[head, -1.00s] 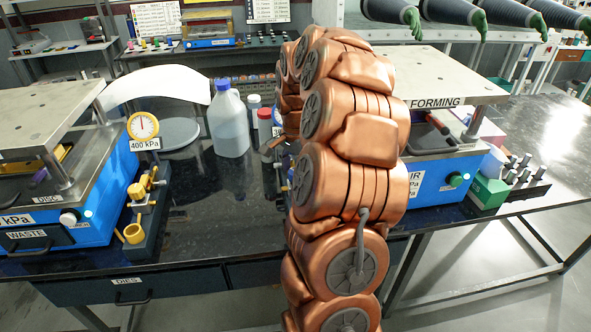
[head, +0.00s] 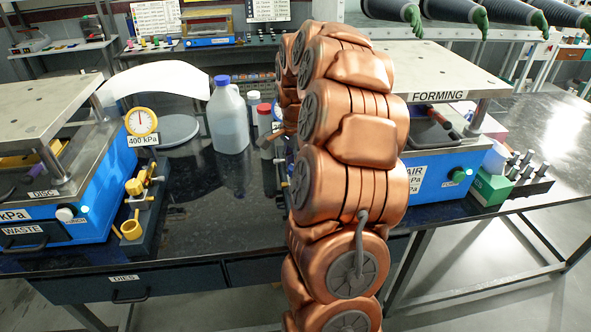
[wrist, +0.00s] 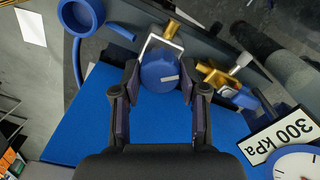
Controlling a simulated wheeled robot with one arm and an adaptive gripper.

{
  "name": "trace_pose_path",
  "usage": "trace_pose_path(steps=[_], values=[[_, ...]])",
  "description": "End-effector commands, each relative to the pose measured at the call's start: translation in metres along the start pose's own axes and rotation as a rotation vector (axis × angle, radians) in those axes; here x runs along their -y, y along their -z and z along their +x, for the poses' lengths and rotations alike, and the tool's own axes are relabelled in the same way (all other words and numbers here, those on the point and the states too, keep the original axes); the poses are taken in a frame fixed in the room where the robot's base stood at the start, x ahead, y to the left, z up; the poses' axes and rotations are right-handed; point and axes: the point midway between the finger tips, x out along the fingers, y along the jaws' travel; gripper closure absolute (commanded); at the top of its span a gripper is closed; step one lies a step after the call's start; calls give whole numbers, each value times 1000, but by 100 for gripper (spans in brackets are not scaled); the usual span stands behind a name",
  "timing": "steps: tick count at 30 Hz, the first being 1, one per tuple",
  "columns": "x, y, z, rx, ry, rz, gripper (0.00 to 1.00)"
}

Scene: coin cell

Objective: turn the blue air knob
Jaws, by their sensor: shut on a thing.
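The blue air knob (wrist: 158,74) shows in the wrist view as a round blue cap with a short white mark, in front of a pale metal bracket. My gripper (wrist: 160,82) is shut on it, with one dark finger on each side. In the head view my copper arm hides the gripper and the knob. A blue press with a FORMING label (head: 438,96) and a partly hidden AIR label (head: 413,173) stands behind the arm at the right.
Brass fittings (wrist: 218,78), a 300 kPa plate (wrist: 283,134) and a gauge (wrist: 300,165) lie right of the knob; a blue ring (wrist: 82,17) is upper left. In the head view, a white jug (head: 228,118) and a 400 kPa gauge (head: 141,122) stand left of my arm.

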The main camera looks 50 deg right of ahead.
Motion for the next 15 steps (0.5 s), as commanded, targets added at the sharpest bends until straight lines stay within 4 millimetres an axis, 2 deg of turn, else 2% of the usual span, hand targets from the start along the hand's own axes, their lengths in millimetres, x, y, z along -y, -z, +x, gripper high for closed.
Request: trace_pose_path(steps=[1, 15], values=[[0, 1, 7, -3, 2, 28, 92], [0, 1, 7, -3, 4, 420, 92]])
